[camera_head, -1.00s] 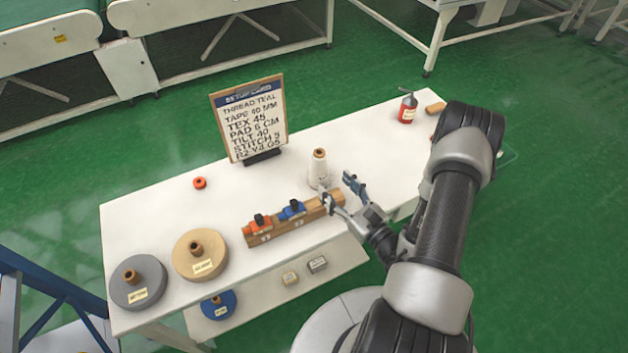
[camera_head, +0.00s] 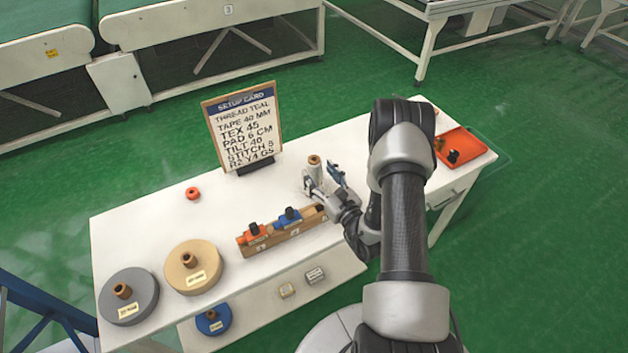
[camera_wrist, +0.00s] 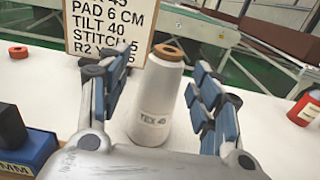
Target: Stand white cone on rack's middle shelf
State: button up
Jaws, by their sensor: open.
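The white cone (camera_wrist: 155,100) is a white thread cone with a brown top and a label reading TEX 45. It stands upright on the white table. In the head view the cone (camera_head: 315,170) is partly hidden by my gripper (camera_head: 325,180). In the wrist view my gripper (camera_wrist: 160,100) is open, with one finger on each side of the cone. A gap shows on the right; on the left the finger looks close, and I cannot tell whether it touches. No rack is clearly recognisable; a lower shelf (camera_head: 255,312) shows under the table.
The setup card (camera_head: 243,128) stands behind the cone. A wooden block (camera_head: 270,243) with orange and blue items lies left of my gripper. Grey (camera_head: 145,300) and tan discs (camera_head: 204,272) and a red ring (camera_head: 192,193) lie further left. An orange tray (camera_head: 470,141) is at the right end.

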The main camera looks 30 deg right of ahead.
aim_at(317, 168)
jog(key=w, duration=0.1)
jog(key=w+b, duration=0.1)
jog(key=w, duration=0.3)
jog(key=shift+d+r, duration=0.1)
jog(key=shift+d, duration=0.15)
jog(key=shift+c, duration=0.3)
grip_shut()
